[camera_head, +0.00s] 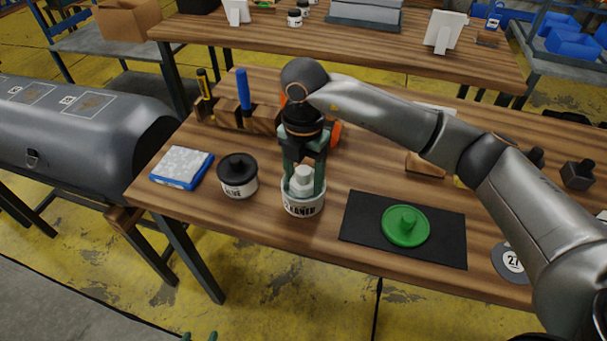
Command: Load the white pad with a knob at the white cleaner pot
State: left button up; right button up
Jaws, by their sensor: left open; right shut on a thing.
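The white cleaner pot (303,208) stands upright near the front edge of the wooden table, with "CLEANER" on its side. My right gripper (303,177) points down over it and is shut on the knob of the white pad (302,185). The pad is at the pot's mouth; whether it touches the inside is hard to tell. My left gripper (199,336) shows only as two green fingertips at the bottom edge, apart and empty, away from the table.
A blue-and-white block (181,167) is at the left, and a wooden tool rack (232,117) stands behind.

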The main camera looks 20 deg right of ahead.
aim_at(304, 170)
jog(key=shift+r+p, duration=2.55)
jog(key=shift+r, duration=0.95)
